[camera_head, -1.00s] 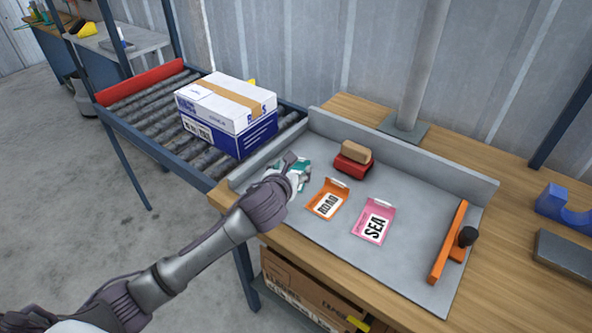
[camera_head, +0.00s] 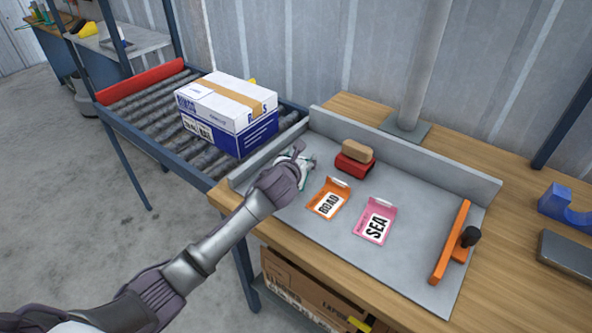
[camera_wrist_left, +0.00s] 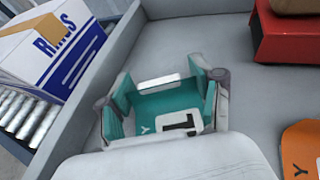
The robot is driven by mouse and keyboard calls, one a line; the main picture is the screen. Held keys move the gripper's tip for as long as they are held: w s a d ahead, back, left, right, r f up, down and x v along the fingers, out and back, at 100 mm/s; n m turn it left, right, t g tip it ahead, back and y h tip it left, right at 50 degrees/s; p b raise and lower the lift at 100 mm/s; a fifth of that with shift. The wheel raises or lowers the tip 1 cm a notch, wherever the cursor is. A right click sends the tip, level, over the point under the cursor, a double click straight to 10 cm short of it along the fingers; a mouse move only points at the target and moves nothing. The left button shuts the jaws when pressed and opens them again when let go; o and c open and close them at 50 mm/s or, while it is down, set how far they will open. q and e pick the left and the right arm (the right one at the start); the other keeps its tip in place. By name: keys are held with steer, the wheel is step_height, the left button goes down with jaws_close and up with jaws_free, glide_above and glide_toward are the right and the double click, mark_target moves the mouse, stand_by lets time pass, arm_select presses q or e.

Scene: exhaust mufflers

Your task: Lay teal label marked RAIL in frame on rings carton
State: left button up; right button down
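The teal label (camera_wrist_left: 165,110) lies on the grey tray, with a white strip at its far edge; its lettering is mostly covered and I cannot read the whole word. My left gripper (camera_head: 294,160) is low over the tray's left part. In the wrist view its two fingers (camera_wrist_left: 163,97) stand wide apart, one on each side of the label; whether they touch it I cannot tell. The blue-and-white rings carton (camera_head: 228,112) sits on the roller conveyor, and also shows in the wrist view (camera_wrist_left: 52,48). A pale rectangle (camera_head: 196,91) shows on its top. My right gripper is out of view.
An orange ROAD label (camera_head: 328,199) and pink SEA label (camera_head: 375,222) lie on the grey tray (camera_head: 400,265). A red block with a tan piece (camera_head: 356,158) stands behind them. An orange bar with black knob (camera_head: 450,243) is at right. The tray's raised rim borders the conveyor.

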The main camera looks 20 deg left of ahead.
arm_select(q)
steer(key=c, duration=0.6)
steer(key=shift+o, duration=0.2)
steer(key=shift+r, duration=0.1)
steer(key=shift+c, duration=0.3)
